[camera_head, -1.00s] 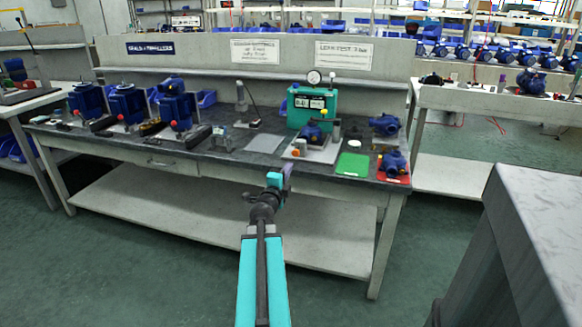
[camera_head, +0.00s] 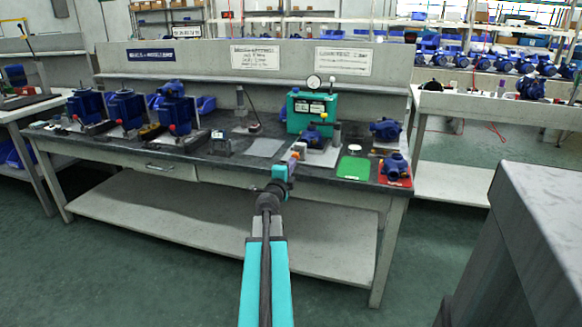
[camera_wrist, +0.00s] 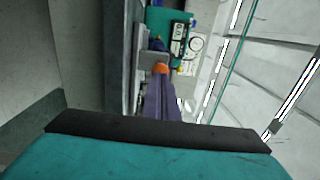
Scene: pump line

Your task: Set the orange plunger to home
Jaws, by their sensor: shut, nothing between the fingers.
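The orange plunger (camera_head: 299,147) is small and sits at the front left of the test fixture on the bench. In the wrist view the orange plunger (camera_wrist: 160,68) shows just beyond my fingertips. My gripper (camera_head: 293,157) is at the bench's front edge, just in front of the plunger and partly covering it. Its purple fingers (camera_wrist: 161,84) are shut with nothing between them, pointing at the plunger. I cannot tell whether they touch it. The plunger's shaft and lower part are hidden.
A green mat (camera_head: 353,168) and a red tray (camera_head: 395,180) lie to the right. A grey mat (camera_head: 265,147) is clear on the left.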

